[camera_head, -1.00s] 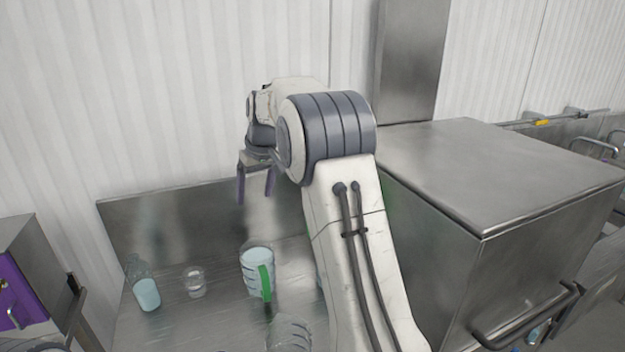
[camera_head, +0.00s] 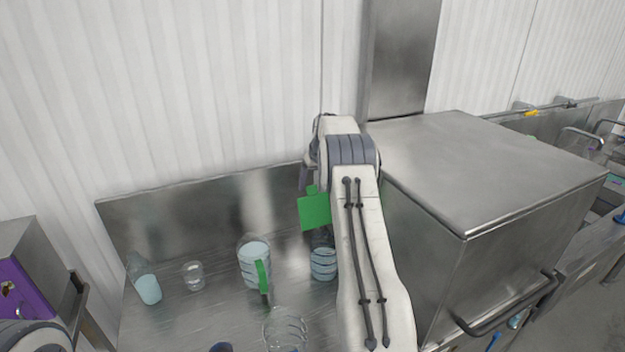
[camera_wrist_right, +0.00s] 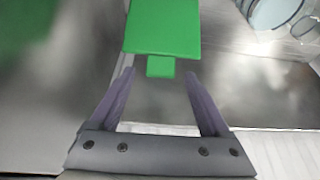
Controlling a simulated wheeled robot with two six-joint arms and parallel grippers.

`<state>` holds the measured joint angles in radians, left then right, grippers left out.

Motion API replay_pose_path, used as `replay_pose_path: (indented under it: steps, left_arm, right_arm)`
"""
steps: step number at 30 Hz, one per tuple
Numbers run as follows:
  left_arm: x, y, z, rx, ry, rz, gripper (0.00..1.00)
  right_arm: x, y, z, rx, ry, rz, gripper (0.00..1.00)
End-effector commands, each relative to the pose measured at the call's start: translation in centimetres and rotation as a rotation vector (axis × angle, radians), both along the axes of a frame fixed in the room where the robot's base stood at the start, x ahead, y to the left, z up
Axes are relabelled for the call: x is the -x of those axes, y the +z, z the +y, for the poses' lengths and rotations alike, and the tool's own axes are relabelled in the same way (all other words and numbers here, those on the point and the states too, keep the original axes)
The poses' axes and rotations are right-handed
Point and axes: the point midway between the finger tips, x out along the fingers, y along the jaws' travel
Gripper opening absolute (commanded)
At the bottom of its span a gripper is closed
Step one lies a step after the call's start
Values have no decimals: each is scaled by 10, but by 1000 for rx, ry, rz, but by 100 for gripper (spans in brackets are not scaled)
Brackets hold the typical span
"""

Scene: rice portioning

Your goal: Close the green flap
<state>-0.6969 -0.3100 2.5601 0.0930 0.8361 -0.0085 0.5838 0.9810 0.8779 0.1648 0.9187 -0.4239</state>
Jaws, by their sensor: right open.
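The green flap (camera_head: 315,211) is a flat plate with a small tab on its upper edge. In the head view it stands out to the left of my right arm, near the steel box. In the right wrist view the flap (camera_wrist_right: 163,27) lies ahead of the fingers, with its tab pointing back between them. My right gripper (camera_head: 306,180) is above the flap in the head view, partly hidden by my arm. The right wrist view shows the gripper (camera_wrist_right: 158,74) open, with a finger on either side of the tab and nothing clamped. My left gripper is not in view.
A large steel box (camera_head: 480,170) stands to the right. A jug with a green handle (camera_head: 252,268), a banded vessel (camera_head: 323,264), a small glass (camera_head: 193,276), a bottle (camera_head: 147,287) and a clear jug (camera_head: 285,330) stand on the steel counter (camera_head: 215,310).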

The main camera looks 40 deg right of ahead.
Motion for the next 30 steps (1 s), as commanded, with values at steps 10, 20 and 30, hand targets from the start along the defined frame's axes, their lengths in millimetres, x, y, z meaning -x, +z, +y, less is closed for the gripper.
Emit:
replay_pose_path:
  steps: [10, 20, 30]
  left_arm:
    - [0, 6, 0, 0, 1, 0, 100]
    - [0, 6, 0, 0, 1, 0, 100]
    - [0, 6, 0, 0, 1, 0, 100]
  right_arm:
    - [-5, -12, -1, 0, 0, -1, 80]
    - [-5, -12, -1, 0, 0, -1, 0]
    - [-5, -12, -1, 0, 0, -1, 0]
